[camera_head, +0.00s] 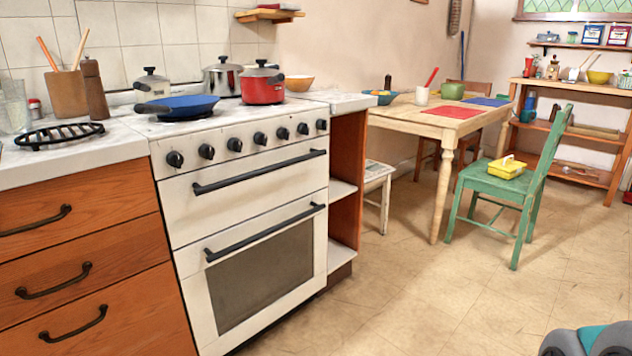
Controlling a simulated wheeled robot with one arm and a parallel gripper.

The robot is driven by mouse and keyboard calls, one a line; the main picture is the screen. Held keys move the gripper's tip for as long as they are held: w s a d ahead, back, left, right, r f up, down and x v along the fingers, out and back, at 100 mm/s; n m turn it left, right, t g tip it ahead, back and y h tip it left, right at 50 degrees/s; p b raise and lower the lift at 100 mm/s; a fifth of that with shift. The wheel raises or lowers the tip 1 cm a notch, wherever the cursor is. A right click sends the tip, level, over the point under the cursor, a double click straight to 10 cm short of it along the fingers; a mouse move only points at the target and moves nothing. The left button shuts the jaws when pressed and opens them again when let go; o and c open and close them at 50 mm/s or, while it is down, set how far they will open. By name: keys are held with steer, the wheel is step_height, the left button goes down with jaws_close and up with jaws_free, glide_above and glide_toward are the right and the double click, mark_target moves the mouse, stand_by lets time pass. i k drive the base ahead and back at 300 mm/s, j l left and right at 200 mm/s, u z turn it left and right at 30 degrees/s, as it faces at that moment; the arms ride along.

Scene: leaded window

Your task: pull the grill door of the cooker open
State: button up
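The white cooker (240,200) stands at the left-centre between wooden drawers and an open-sided shelf unit. Its grill door (248,205) is the plain upper panel, below the row of black knobs, and it is shut. A long black bar handle (260,172) runs across the grill door near its top edge. Below is the oven door (262,285), with a dark glass window and its own black bar handle (266,232); it is also shut. A rounded grey and teal part of my own body shows at the bottom right corner. My gripper cannot be made out in this view.
A blue frying pan (178,105), a red pot (262,87) and steel pots stand on the cooker top. Wooden drawers (85,270) with black handles adjoin on the left. A table (425,118) and green chair (500,185) stand at the right. The tiled floor before the cooker is clear.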

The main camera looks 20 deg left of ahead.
mark_target(195, 204)
steer(key=u, duration=1.15)
